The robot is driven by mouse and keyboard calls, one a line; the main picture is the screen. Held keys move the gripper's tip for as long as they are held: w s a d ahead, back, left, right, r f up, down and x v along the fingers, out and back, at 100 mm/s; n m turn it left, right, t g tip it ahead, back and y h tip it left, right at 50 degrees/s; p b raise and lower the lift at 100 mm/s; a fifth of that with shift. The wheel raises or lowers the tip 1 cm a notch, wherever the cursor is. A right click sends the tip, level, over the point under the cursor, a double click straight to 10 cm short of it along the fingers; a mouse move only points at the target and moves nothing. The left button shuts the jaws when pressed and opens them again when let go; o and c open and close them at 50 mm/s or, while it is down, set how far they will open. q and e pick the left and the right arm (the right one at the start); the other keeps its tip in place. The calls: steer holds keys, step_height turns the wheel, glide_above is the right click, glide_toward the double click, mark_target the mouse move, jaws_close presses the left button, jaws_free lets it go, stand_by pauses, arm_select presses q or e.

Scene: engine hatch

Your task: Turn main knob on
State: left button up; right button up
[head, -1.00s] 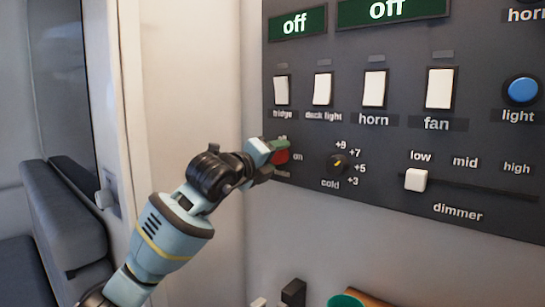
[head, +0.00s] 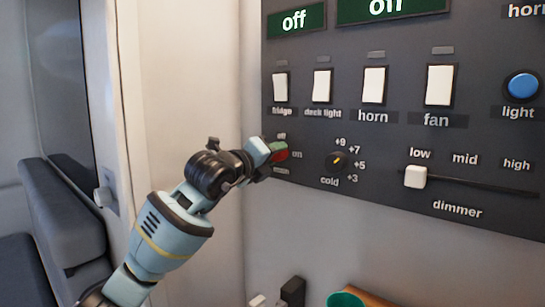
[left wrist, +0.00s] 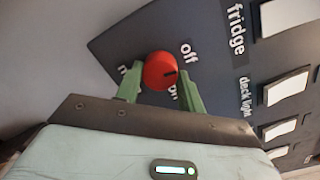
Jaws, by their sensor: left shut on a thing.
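The red main knob (head: 281,155) sits at the lower left of the dark panel, beside the "off" and "on" labels. It shows clearly in the left wrist view (left wrist: 158,70), with a dark pointer mark that lies between the "off" and "on" labels there. My left gripper (head: 270,150) is at the knob and partly covers it in the head view. In the left wrist view its green fingers (left wrist: 160,88) stand on either side of the knob, shut on it. My right gripper is not in view.
The dark panel (head: 400,125) carries white switches above the knob, a small cold dial (head: 336,161) to its right, and a dimmer slider (head: 415,177). A teal round object (head: 346,300) is below. The pale wall beneath the panel is clear near the knob.

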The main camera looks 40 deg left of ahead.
arm_select(q)
steer(key=m, duration=0.5)
steer(key=m+h+b, duration=0.1)
steer(key=m, duration=1.1)
steer(key=shift+a+f+t+b, duration=0.15)
steer(key=shift+a+t+b, duration=0.1)
steer(key=shift+t+b, duration=0.15)
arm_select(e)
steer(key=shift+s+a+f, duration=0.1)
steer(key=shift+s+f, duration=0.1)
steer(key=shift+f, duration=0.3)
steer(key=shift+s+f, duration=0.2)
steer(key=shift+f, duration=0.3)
arm_select(q)
steer(key=shift+m, duration=0.4)
steer(key=o, duration=1)
steer(key=shift+c, duration=0.2)
steer(key=shift+h, duration=0.3)
steer(key=s+b, duration=0.2)
steer(key=s, duration=0.5)
steer(key=shift+s+a+f, duration=0.25)
steer(key=shift+s+f, duration=0.05)
steer(key=shift+s, duration=0.05)
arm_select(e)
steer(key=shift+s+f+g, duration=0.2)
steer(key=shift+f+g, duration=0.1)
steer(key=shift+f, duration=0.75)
